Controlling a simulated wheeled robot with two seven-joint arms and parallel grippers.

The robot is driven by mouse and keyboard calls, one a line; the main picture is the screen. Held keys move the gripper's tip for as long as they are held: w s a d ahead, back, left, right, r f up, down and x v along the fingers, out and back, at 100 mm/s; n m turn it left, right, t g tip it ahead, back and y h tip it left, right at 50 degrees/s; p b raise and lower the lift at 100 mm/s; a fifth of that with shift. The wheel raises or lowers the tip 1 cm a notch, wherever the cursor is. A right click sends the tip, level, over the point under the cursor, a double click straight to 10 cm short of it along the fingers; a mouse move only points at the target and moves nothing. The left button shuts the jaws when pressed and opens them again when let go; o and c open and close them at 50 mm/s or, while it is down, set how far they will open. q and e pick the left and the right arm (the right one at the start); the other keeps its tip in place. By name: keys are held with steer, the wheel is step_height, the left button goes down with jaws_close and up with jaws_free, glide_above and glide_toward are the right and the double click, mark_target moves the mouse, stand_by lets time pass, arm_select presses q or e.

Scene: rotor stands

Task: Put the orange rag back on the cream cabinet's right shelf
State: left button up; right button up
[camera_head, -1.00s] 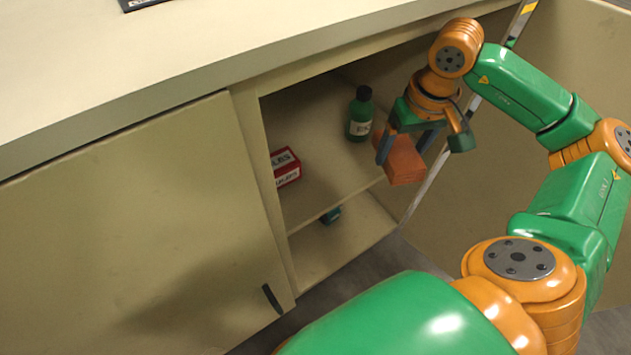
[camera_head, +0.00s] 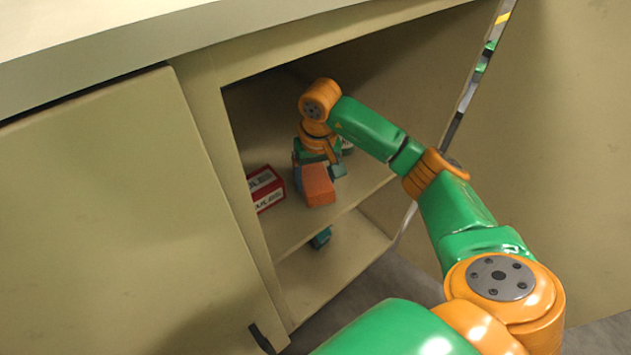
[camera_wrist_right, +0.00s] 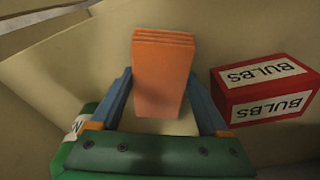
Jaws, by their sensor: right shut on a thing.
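The orange rag (camera_head: 318,186) is a folded block held in my right gripper (camera_head: 316,172), inside the open right side of the cream cabinet (camera_head: 205,110). It hangs over or rests on the upper shelf (camera_head: 294,224); I cannot tell which. In the right wrist view the rag (camera_wrist_right: 163,75) sits between the two blue fingers of my right gripper (camera_wrist_right: 164,98). A red-and-white bulbs box (camera_head: 265,188) stands just left of the rag. My left gripper is not in view.
The bulbs box (camera_wrist_right: 265,89) is close beside the fingers in the wrist view. A green bottle is mostly hidden behind my gripper. A small teal item (camera_head: 321,237) lies on the lower level. The open right door (camera_head: 560,130) and closed left door (camera_head: 110,220) flank the opening.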

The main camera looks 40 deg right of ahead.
mark_target(318, 184)
steer(key=shift+f, duration=0.35)
steer(key=o, duration=1.2)
steer(key=shift+c, duration=0.2)
arm_select(q)
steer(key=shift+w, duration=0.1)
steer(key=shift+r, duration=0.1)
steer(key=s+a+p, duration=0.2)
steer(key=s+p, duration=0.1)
steer(key=p, duration=0.1)
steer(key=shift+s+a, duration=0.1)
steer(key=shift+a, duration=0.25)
arm_select(e)
step_height(318, 184, up, 12)
steer(key=s, duration=0.1)
steer(key=shift+s+a, duration=0.2)
